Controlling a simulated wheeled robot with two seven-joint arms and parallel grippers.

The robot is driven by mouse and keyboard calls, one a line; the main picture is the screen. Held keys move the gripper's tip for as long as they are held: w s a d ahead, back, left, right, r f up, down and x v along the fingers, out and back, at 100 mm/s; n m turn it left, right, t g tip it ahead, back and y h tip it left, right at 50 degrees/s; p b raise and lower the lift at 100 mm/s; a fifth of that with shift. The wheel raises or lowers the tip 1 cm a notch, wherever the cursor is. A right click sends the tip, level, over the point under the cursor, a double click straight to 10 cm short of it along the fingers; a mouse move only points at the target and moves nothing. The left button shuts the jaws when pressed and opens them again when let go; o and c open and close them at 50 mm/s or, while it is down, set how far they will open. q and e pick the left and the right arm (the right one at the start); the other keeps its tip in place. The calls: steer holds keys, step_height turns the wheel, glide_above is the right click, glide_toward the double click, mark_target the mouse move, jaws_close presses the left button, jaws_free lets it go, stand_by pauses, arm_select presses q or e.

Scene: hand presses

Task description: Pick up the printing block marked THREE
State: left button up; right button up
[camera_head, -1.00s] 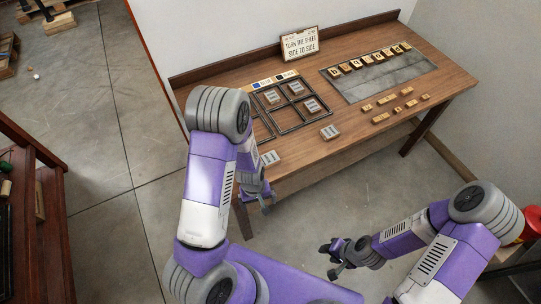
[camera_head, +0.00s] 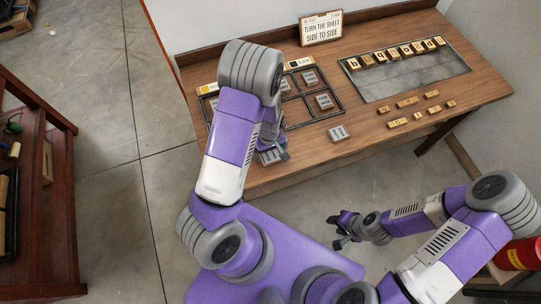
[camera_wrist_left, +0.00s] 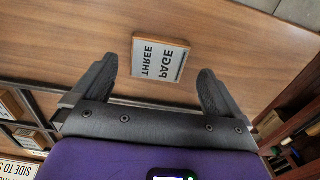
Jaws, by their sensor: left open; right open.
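The printing block marked PAGE THREE (camera_wrist_left: 160,60) lies on the wooden table, its pale lettered face up and upside down in the left wrist view. In the head view the block (camera_head: 269,157) is near the table's front edge, partly hidden by my left gripper (camera_head: 276,148). In the left wrist view my left gripper (camera_wrist_left: 157,72) is open, one finger on each side of the block with gaps on both sides; contact does not show. My right gripper (camera_head: 338,231) is open and empty, off the table's front.
A similar block (camera_head: 339,133) lies to the right. A dark compartmented frame (camera_head: 293,116) holds more blocks. A grey plate (camera_head: 407,82) with a row of letter blocks is at right, with loose wooden pieces (camera_head: 405,102) in front. A sign (camera_head: 321,29) stands behind.

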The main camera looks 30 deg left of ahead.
mark_target(270, 156)
arm_select(q)
step_height(270, 156, down, 3)
steer(key=shift+w+a, duration=0.1)
steer(key=shift+w, duration=0.05)
steer(key=c, duration=1.1)
steer(key=shift+r, duration=0.1)
